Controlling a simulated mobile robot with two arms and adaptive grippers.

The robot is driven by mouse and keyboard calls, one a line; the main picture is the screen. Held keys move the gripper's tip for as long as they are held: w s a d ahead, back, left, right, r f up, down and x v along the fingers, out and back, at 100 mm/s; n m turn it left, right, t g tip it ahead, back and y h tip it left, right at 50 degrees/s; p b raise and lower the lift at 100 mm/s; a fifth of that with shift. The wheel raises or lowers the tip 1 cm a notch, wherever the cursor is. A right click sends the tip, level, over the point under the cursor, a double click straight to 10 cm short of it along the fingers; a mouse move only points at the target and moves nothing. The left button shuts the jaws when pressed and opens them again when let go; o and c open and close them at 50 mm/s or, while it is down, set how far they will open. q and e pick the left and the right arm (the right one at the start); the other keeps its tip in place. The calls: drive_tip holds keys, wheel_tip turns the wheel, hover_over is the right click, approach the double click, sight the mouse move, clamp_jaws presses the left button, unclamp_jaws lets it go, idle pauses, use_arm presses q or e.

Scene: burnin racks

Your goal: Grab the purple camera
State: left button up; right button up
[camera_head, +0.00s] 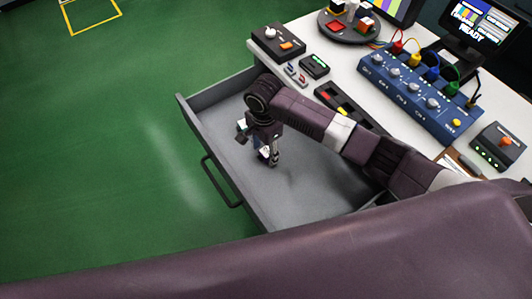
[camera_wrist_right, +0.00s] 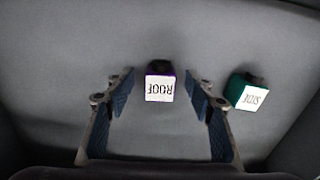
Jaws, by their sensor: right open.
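The purple camera (camera_wrist_right: 159,86) shows in the right wrist view as a small dark purple block with a white face lettered "ROOF". It lies on the floor of the open grey drawer (camera_head: 190,116). My right gripper (camera_head: 258,146) is down inside the drawer and open. In the right wrist view its two blue-padded fingers stand on either side of the purple camera, with a gap on each side. In the head view the gripper mostly hides the camera. My left gripper is not in view.
A green block (camera_wrist_right: 247,92) with a white face lettered "SIDE" lies just right of the right finger in the wrist view. Drawer walls surround the gripper. The white bench (camera_head: 345,72) above carries a blue knob panel (camera_head: 420,95) and several devices. The drawer's front part is bare.

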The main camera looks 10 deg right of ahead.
drive_tip(key=shift+f, duration=0.95)
drive_tip(key=shift+c, duration=0.2)
drive_tip(key=c, duration=1.3)
drive_tip(key=shift+o, duration=0.2)
drive_tip(key=shift+r, duration=0.1)
